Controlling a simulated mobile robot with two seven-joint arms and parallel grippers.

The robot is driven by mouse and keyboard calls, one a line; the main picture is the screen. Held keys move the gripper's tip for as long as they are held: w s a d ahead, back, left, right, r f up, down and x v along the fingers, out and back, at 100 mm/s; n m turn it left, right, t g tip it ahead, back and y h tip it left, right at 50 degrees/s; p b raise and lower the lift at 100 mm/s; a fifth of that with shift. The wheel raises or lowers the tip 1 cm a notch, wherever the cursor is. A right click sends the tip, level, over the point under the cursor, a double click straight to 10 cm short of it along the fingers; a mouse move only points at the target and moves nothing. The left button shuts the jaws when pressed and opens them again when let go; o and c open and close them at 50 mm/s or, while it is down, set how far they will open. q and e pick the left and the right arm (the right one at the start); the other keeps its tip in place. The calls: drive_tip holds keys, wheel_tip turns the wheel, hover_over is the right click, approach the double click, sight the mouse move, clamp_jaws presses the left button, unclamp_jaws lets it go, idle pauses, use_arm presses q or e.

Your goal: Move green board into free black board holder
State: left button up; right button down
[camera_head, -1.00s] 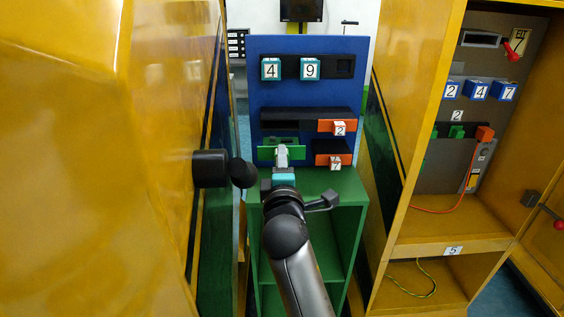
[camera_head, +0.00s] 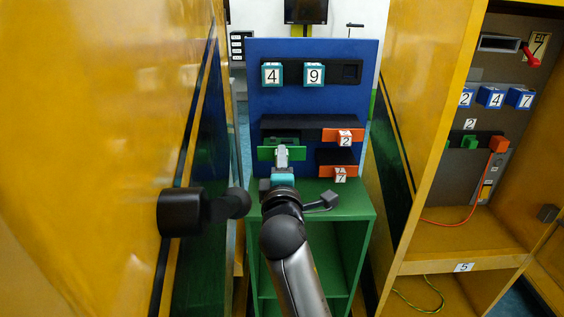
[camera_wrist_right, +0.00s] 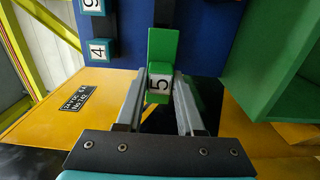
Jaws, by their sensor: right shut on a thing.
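The green board (camera_head: 297,153) is upright in front of the lower left of the blue panel (camera_head: 348,100). My right gripper (camera_head: 282,158) is shut on its white cube marked 5 (camera_wrist_right: 158,85). In the right wrist view the green board (camera_wrist_right: 162,48) rises beyond the fingers. A black board holder (camera_head: 285,122) crosses the panel above, with an orange board (camera_head: 329,135) marked 2 at its right. A lower black holder (camera_head: 335,156) has an orange board (camera_head: 325,171) marked 7. I cannot tell whether the green board touches a holder. My left gripper is not in view.
Cubes 4 (camera_head: 272,75) and 9 (camera_head: 313,74) sit in an upper black rack. A green cabinet (camera_head: 345,205) stands below the panel. A wired cabinet (camera_head: 455,230) stands at right.

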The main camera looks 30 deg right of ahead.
sight(282, 138)
drive_tip(key=shift+s+p, duration=0.1)
drive_tip(key=shift+p, duration=0.2)
idle(0.4)
idle(0.6)
drive_tip(key=shift+x, duration=1.25)
drive_tip(key=shift+b+x, duration=0.3)
drive_tip(key=shift+x, duration=2.65)
drive_tip(key=shift+w+d, duration=0.25)
drive_tip(key=shift+w, duration=0.25)
drive_tip(key=shift+r, duration=0.1)
drive_tip(key=c, duration=1.1)
unclamp_jaws()
drive_tip(key=shift+w+d, duration=0.1)
drive_tip(key=shift+w, duration=0.05)
drive_tip(key=o, duration=0.7)
drive_tip(key=shift+c, duration=0.2)
